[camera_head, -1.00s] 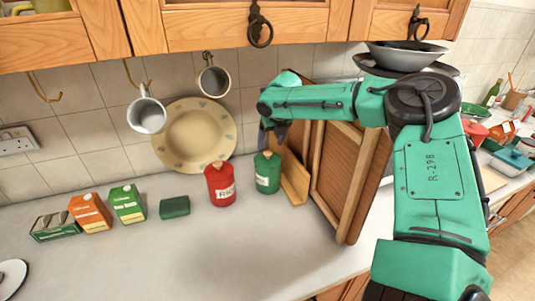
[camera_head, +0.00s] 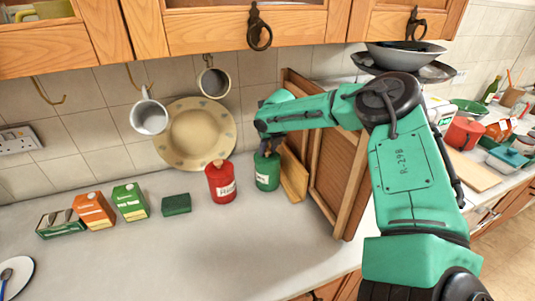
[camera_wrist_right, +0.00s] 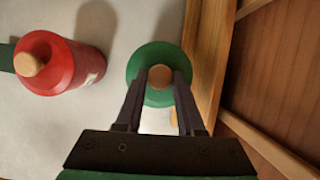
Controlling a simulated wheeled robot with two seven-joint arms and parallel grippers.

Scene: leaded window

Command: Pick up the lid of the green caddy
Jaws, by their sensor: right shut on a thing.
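The green caddy (camera_head: 267,174) stands on the counter to the right of the red caddy. Its round green lid (camera_wrist_right: 158,97) with a wooden knob (camera_wrist_right: 160,76) shows from above in the right wrist view. My right gripper (camera_head: 271,148) is over the green caddy, and its two dark fingers (camera_wrist_right: 159,80) are shut on either side of the knob. The lid appears to sit on the caddy; I see no gap under it. In the head view the gripper partly hides the lid. My left gripper is in neither view.
The red caddy (camera_head: 221,182) stands close on the left. A wooden board (camera_head: 293,175) and a brown wooden framed panel (camera_head: 336,180) stand close on the right. A beige plate (camera_head: 196,137) leans behind. The counter in front (camera_head: 240,240) is clear.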

